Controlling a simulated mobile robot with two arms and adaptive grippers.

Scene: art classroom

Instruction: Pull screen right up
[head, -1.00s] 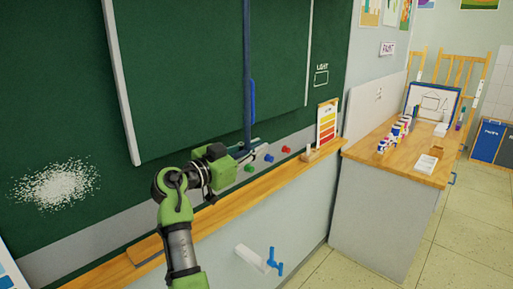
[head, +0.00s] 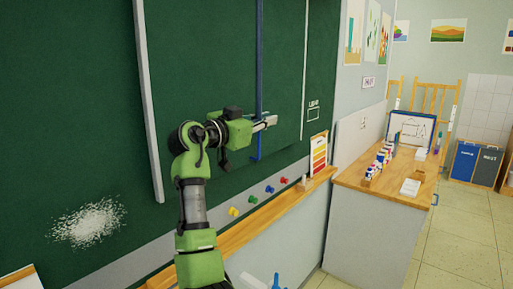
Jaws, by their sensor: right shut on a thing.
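The screen is a dark green panel (head: 205,85) with pale upright edges, in the left and middle of the head view. The gripper's fingers and the bar overlap, so the exact contact is partly hidden.
A wooden ledge (head: 264,224) runs below the board, with several coloured magnets (head: 252,199) above it. A colour chart (head: 319,155) stands at its right end. A counter with a wooden top (head: 385,187) holds paint pots.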

